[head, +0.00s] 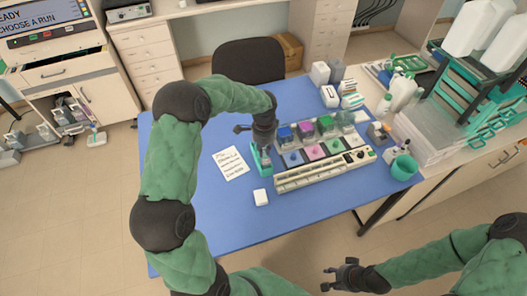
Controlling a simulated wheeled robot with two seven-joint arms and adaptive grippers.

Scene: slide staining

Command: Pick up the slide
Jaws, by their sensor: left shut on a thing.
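My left gripper (262,143) points down over the teal slide holder (261,162) at the middle of the blue table. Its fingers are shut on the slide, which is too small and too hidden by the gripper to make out. I cannot tell whether the slide is clear of the holder. My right gripper (326,279) is open and empty, in front of the table's near edge and well away from the holder.
Right of the holder stand several staining jars (305,130) with coloured contents, behind a long beige rack (325,170). A green cup (404,167) stands at the right. The table's front left is clear.

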